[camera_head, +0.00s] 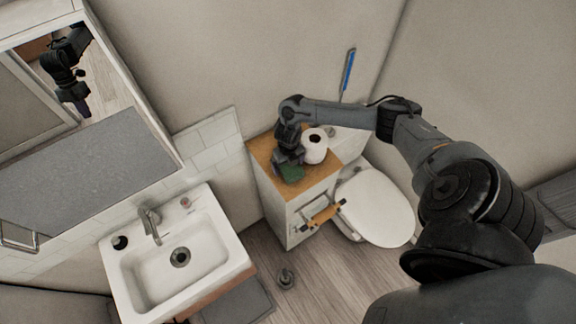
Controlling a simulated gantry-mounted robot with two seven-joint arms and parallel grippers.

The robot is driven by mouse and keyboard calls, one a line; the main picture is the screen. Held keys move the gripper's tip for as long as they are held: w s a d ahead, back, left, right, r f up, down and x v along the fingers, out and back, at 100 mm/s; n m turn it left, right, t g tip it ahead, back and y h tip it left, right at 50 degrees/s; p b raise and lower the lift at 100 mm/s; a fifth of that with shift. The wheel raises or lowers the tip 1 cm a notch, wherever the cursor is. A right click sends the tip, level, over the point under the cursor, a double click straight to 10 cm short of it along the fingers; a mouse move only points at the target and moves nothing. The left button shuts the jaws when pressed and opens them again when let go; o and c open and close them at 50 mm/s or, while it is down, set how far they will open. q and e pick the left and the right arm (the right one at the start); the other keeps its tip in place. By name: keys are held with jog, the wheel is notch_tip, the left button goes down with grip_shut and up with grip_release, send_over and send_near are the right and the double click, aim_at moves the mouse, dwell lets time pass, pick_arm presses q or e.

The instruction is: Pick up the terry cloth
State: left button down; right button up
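A small dark green cloth (292,173), which looks like the terry cloth, lies on the wooden top of a small cabinet (318,182). My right gripper (288,163) points down directly over the cloth, at or very close to it. The gripper body and wrist hide the back part of the cloth. The fingertips are too small and dark to tell whether they are open or shut on the cloth. My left gripper is not in view.
A white toilet paper roll (314,146) stands right beside my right gripper. The toilet (374,207) is right of the cabinet. The sink (180,258) is at lower left, under a mirror (80,110). A blue-handled brush (348,72) is by the back wall.

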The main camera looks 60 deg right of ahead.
jog(key=c, duration=0.7)
jog(key=shift+r, duration=0.1)
jog(key=shift+c, duration=0.2)
jog(key=shift+r, duration=0.8)
notch_tip(320, 180, up, 2)
jog(key=shift+r+b, duration=0.25)
jog(key=shift+b, duration=0.1)
jog(key=s+a+r, duration=0.5)
jog(key=s+r, duration=0.1)
jog(key=s, duration=0.4)
jog(key=shift+a+r+b, duration=0.3)
jog(key=shift+a+r, duration=0.05)
jog(key=shift+a, duration=0.05)
jog(key=o, duration=0.5)
jog(key=c, duration=0.4)
